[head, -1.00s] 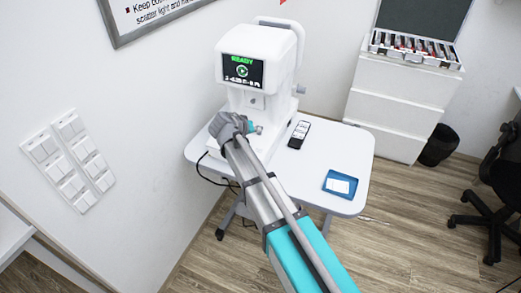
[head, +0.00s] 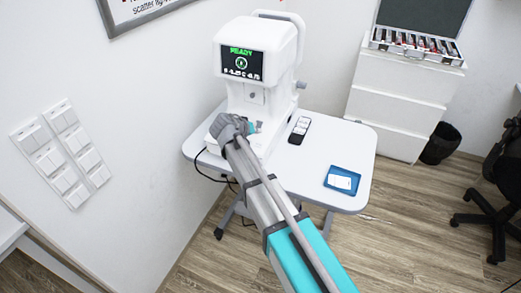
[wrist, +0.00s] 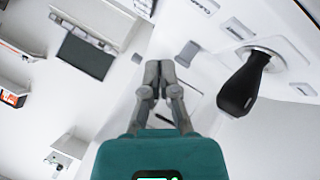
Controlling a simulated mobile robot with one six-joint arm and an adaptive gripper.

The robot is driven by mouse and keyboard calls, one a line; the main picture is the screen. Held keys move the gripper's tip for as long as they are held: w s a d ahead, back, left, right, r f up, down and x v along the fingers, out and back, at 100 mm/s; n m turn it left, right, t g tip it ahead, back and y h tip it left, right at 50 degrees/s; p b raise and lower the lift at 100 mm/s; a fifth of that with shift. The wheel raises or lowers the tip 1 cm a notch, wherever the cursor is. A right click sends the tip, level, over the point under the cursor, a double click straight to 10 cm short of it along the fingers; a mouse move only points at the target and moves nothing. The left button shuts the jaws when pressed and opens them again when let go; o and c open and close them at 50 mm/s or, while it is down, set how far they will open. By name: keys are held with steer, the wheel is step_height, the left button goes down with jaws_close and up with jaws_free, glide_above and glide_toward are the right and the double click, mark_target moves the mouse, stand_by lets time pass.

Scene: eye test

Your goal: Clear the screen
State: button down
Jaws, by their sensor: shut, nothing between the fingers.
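The white eye-test machine (head: 262,98) stands on a small white table. Its dark screen (head: 241,64) is lit, with green "READY" at the top, a round green mark in the middle and a line of small white characters, too small to read surely. My gripper (head: 257,126) is low at the front of the machine, largely hidden by my arm. In the wrist view my gripper (wrist: 159,66) is shut and empty, fingertips together. A small grey button-like block (wrist: 187,53) is just right of the tips; I cannot tell whether they touch. A black joystick (wrist: 243,86) is farther right.
A phone-like device (head: 299,130) and a blue tray (head: 342,180) with a white card lie on the table (head: 319,160). A white drawer cabinet (head: 400,105) with an open lens case (head: 416,45), a black bin (head: 441,144) and an office chair (head: 492,190) are at the right.

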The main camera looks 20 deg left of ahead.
mark_target(263, 142)
steer(key=shift+w+f+b, duration=0.15)
steer(key=shift+f+b, duration=0.9)
steer(key=shift+f, duration=0.15)
steer(key=shift+w+f+b, duration=0.15)
steer(key=shift+f+b, duration=0.9)
steer(key=shift+f, duration=0.15)
steer(key=shift+w+f+b, duration=0.15)
steer(key=shift+f+b, duration=0.6)
stand_by(0.7)
steer(key=shift+r, duration=0.1)
steer(key=shift+r+p, duration=0.65)
steer(key=shift+p, duration=0.15)
steer(key=shift+s+r+p, duration=0.25)
steer(key=shift+r+p, duration=1)
steer(key=shift+s+r+p, duration=0.2)
steer(key=shift+r+p, duration=1)
steer(key=shift+r, duration=0.05)
